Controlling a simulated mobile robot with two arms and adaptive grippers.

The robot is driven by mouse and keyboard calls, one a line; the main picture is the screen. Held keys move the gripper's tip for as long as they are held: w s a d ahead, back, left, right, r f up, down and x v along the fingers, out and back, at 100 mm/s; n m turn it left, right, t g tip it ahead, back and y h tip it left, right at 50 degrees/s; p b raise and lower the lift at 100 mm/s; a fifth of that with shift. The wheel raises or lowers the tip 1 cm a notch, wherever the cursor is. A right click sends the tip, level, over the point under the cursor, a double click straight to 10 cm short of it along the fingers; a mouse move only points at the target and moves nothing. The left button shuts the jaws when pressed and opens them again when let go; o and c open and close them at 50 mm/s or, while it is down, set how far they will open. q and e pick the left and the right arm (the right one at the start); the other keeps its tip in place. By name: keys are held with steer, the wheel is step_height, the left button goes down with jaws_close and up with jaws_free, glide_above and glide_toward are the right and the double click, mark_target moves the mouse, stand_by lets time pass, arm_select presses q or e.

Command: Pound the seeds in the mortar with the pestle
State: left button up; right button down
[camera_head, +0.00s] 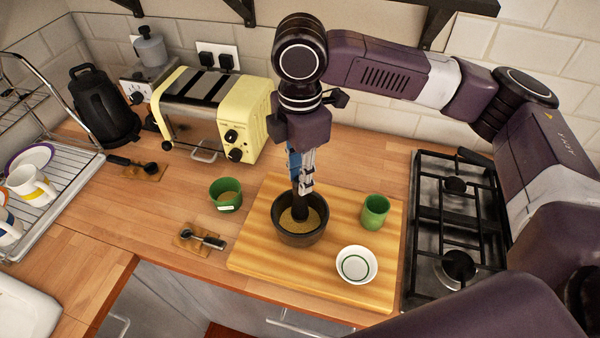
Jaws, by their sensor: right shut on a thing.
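The dark mortar (300,238) stands on the wooden chopping board (262,258). Yellowish-brown seeds (290,225) show inside it. My right gripper (303,190) points down over the mortar and is shut on the dark pestle (300,208). The pestle is about upright, with its lower end inside the mortar's rim; whether it touches the seeds I cannot tell. The gripper's fingers hide the pestle's upper part. My left gripper is not in view.
A green cup (375,211) and a white bowl (356,265) stand on the board, right of the mortar. A green tub (226,194) and a dark spoon (204,238) are left of it. A gas hob (456,225) is at right, a yellow toaster (215,110) behind, a dish rack (60,175) far left.

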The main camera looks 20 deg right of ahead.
steer(key=shift+f, duration=0.1)
steer(key=shift+f+b, duration=0.3)
steer(key=shift+f, duration=1.25)
step_height(320, 180, up, 3)
steer(key=p, duration=0.5)
steer(key=shift+r, duration=0.2)
steer(key=shift+f, duration=0.25)
